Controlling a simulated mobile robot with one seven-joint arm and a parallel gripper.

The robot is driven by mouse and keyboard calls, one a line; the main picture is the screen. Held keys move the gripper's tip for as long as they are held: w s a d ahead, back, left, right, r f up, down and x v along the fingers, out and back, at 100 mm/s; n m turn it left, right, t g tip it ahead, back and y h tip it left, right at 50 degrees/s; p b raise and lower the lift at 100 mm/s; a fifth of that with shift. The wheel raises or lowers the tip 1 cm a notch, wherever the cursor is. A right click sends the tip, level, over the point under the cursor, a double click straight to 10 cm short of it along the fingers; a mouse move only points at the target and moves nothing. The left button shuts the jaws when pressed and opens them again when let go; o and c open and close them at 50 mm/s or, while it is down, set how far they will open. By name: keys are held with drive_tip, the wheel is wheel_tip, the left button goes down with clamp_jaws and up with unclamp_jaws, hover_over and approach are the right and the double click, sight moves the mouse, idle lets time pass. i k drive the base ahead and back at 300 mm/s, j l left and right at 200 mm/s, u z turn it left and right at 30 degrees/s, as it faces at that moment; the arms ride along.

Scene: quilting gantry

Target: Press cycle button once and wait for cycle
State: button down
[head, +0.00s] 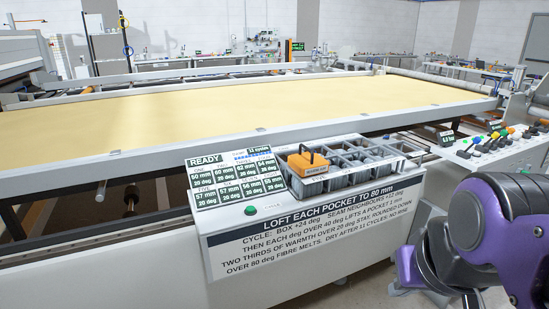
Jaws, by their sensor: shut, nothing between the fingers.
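A green round button (249,210) sits on the console's front ledge, below the display; I cannot read a label on it, but it may be the cycle button. The display (236,178) reads READY and lists pocket values in mm, with temperatures of 20 deg. A tray of pockets (352,183) stands right of the display, with an orange block (307,163) over its left pockets. My gripper (402,284) is at the lower right, shut and empty, right of the console and well apart from the green button. My purple wrist partly hides it.
A sign (310,222) about lofting pockets to 80 mm covers the console's front. A long yellow quilting bed (250,105) lies behind. A panel with coloured levers (490,143) stands at the right. The air above the console front is clear.

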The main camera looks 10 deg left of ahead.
sight(249, 209)
drive_tip(key=i+l, duration=0.1)
drive_tip(key=i, duration=0.35)
drive_tip(key=i+l, duration=0.15)
drive_tip(key=i, duration=0.35)
drive_tip(key=i+l, duration=0.1)
drive_tip(key=i, duration=0.35)
drive_tip(key=u, duration=1.6)
drive_tip(key=k+j+u, duration=0.15)
drive_tip(key=k, duration=0.35)
drive_tip(key=i+l+z, duration=0.15)
drive_tip(key=i, duration=0.35)
